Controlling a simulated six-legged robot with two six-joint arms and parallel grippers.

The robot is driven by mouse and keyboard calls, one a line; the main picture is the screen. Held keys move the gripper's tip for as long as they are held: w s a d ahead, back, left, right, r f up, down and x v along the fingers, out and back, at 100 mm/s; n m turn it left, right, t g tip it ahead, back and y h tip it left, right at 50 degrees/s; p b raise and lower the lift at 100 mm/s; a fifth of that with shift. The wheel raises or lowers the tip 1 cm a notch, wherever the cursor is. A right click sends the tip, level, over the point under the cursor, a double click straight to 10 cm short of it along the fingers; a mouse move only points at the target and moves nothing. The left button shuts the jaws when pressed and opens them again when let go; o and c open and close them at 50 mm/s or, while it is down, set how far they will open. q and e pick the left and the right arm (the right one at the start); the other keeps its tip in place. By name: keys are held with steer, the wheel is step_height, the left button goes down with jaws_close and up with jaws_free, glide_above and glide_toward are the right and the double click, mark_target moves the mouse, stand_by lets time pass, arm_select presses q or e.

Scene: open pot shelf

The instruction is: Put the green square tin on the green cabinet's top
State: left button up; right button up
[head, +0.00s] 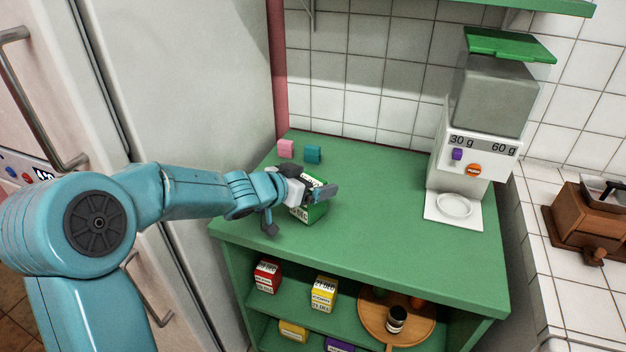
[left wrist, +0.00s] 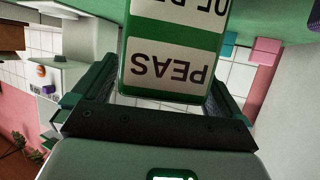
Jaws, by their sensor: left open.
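The green square tin (head: 317,213) stands on the green cabinet's top (head: 385,205), left of the middle. In the left wrist view the tin (left wrist: 172,62) shows upside down, with a white label reading PEAS. My left gripper (head: 299,207) is open at the tin. In the left wrist view its two fingers lie on either side of the tin, with a gap visible at least on the right. The arm partly hides the tin in the head view. My right gripper is not in view.
Pink (head: 286,149) and teal (head: 313,154) blocks sit behind the tin. A white dispenser (head: 448,165) stands at the right of the top. The top's front middle is clear.

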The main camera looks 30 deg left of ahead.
arm_select(q)
steer(key=p+v, duration=0.3)
steer(key=v, duration=0.8)
steer(key=shift+s, duration=0.15)
